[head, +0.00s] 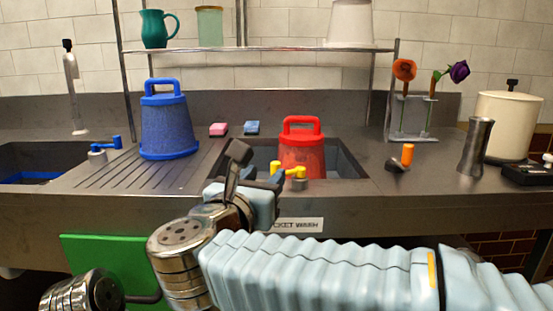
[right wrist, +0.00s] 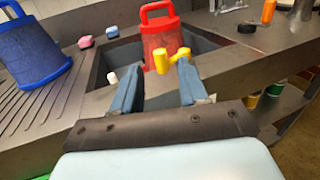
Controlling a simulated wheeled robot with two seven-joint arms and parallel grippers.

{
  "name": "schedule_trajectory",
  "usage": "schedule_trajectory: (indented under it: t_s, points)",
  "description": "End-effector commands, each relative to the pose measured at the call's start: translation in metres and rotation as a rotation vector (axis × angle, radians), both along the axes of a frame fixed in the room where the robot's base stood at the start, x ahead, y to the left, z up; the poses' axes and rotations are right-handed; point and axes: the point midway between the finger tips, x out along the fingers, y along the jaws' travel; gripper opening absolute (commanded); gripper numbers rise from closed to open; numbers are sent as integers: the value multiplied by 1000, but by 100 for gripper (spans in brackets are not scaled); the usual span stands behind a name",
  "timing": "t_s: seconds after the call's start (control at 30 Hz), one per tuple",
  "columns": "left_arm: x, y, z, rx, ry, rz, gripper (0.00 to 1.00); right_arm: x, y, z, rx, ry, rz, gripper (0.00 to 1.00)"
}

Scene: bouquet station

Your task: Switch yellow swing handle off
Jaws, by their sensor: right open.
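The yellow swing handle (head: 297,171) sits at the front edge of the right sink, in front of the red bucket. My right gripper (head: 274,184) is open, just left of and in front of the handle. In the right wrist view its blue fingers (right wrist: 157,82) are spread with nothing between them; I cannot tell whether one touches the handle. My left gripper is not in view.
The red bucket (head: 302,146) stands upside down in the right sink (head: 352,165). A blue bucket (head: 167,125) stands on the ribbed drainboard, near a blue-handled tap (head: 104,149). An orange-handled tool (head: 404,157) and a steel vase (head: 475,147) stand to the right.

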Motion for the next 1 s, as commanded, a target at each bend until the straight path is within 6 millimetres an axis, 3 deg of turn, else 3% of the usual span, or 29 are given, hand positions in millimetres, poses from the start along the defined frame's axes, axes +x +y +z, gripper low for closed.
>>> schedule_trajectory:
  t_s: [0.1, 0.3, 0.5, 0.73, 1.0]
  points:
    - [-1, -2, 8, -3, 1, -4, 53, 26, -9, 2, -1, 1, -3, 43]
    - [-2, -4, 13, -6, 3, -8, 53, 57, -18, 1, -2, 1, -1, 43]
    - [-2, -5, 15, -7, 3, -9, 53, 69, -22, 0, -1, -1, 0, 43]
    - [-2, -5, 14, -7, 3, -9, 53, 69, -22, 0, -1, -1, 1, 43]
    - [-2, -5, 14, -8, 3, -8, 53, 69, -22, 0, -1, -1, 1, 3]
